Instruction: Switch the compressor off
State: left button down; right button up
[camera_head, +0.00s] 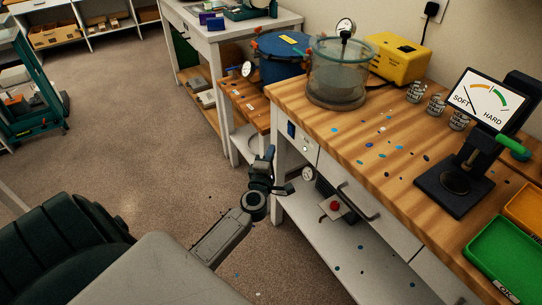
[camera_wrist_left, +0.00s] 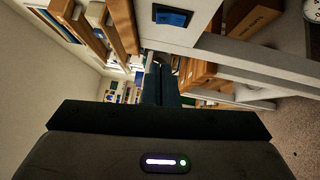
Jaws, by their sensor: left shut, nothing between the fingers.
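A blue rocker switch (camera_head: 291,129) is set in the pale front panel of the wooden workbench (camera_head: 345,130). It also shows near the top of the left wrist view (camera_wrist_left: 173,17). Below the bench top, a partly hidden dark unit has a red button (camera_head: 335,206) on a pale plate and a round gauge (camera_head: 308,173); I cannot tell for sure that it is the compressor. My left gripper (camera_head: 269,156) is shut and empty, just left of the bench front and below the blue switch. Its dark fingers (camera_wrist_left: 160,85) show no contact with the switch. My right gripper is out of view.
A clear pressure chamber (camera_head: 337,75), a blue pot (camera_head: 280,58) and a yellow box (camera_head: 400,60) stand at the back. A hardness tester (camera_head: 465,160) and a green tray (camera_head: 500,255) are at right. A drawer handle (camera_head: 358,203) juts out. Floor at left is clear.

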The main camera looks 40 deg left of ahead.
aim_at(288, 126)
pick_arm(q)
jog(key=shift+w+a+r, duration=0.1)
jog(key=shift+w+r, duration=0.05)
jog(key=shift+w, duration=1.35)
jog(key=shift+w+a+r, duration=0.15)
jog(key=shift+w, duration=1.4)
jog(key=shift+w+a+r, duration=0.1)
jog(key=shift+w+r, duration=0.05)
jog(key=shift+w, duration=1.35)
jog(key=shift+r, duration=0.1)
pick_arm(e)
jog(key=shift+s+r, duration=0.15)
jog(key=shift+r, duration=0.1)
